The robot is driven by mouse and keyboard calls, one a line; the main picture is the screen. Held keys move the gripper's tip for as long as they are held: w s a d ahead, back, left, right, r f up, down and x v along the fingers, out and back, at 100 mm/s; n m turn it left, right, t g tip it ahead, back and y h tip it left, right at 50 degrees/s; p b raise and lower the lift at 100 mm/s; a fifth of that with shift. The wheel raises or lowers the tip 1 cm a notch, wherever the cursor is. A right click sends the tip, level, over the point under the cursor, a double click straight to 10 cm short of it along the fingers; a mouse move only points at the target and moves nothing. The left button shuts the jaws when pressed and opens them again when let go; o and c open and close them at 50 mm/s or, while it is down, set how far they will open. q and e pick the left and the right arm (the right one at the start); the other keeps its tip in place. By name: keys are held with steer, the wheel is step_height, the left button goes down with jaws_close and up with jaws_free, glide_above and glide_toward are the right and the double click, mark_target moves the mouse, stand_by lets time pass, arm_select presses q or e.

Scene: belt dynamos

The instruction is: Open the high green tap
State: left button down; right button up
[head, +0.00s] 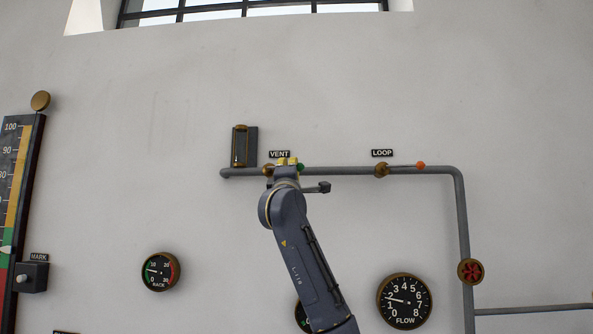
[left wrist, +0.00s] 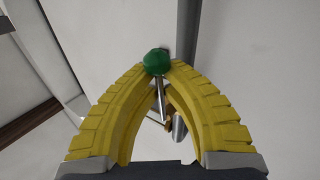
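The high green tap sits on the grey pipe under the VENT label. Its brass body (head: 268,170) shows left of my gripper, and its green knob (head: 300,167) shows just right of it, so the lever lies along the pipe. My left gripper (head: 287,160) is at this lever and hides most of it. In the left wrist view, the yellow fingertips (left wrist: 160,70) come together around the green knob (left wrist: 158,61) and the metal stem (left wrist: 160,100) below it. They look shut on the handle. My right gripper is not in view.
A sight glass (head: 240,146) stands above the pipe (head: 340,171). The wall above is clear.

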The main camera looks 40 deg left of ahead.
arm_select(q)
steer(key=shift+w+d, duration=0.25)
steer(key=shift+d, duration=0.15)
steer(key=c, duration=1.5)
jaws_free()
steer(key=shift+w+d+r, duration=0.1)
steer(key=shift+d, duration=0.15)
steer(key=shift+o, duration=1.3)
steer(key=shift+a, duration=0.3)
steer(key=shift+s, duration=0.2)
steer(key=shift+s, duration=0.1)
steer(key=v, duration=1.2)
